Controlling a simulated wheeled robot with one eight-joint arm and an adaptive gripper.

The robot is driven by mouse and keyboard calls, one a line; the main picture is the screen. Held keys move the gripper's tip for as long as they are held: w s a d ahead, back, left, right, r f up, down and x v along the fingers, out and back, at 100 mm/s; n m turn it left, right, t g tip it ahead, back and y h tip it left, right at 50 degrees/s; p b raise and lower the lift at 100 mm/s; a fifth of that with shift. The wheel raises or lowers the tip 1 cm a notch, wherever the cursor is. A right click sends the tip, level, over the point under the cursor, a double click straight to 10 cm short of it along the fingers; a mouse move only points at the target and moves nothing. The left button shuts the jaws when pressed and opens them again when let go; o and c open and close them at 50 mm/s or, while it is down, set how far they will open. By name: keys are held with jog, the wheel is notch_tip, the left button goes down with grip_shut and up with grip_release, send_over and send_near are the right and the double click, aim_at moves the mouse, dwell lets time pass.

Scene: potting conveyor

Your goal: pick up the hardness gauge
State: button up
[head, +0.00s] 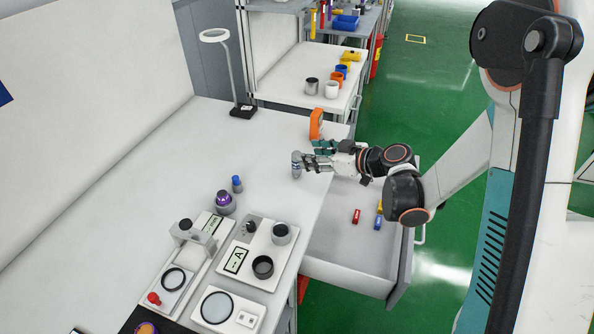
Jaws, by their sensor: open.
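A small grey cylinder with a blue band (296,166), which looks like the hardness gauge, stands upright on the white bench near its right edge. My gripper (308,162) reaches in from the right, level and low over the bench, with its fingers open. The fingertips are at the right side of the cylinder and partly overlap it in the picture. I cannot tell whether they touch it or how far it sits between them.
A purple-topped round object (224,203) and a small blue bottle (237,184) stand front left, near fixture plates (246,285). A ring lamp (241,110) stands at the back. An open drawer (345,254) lies below my arm.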

aim_at(297, 165)
jog(key=b+x, duration=0.1)
jog(key=x, duration=0.2)
jog(key=b+x, duration=0.1)
jog(key=x, duration=0.2)
jog(key=shift+s+f, duration=0.25)
jog(key=shift+f, duration=0.05)
jog(key=shift+w+a, duration=0.2)
jog(key=shift+w, duration=0.05)
grip_shut()
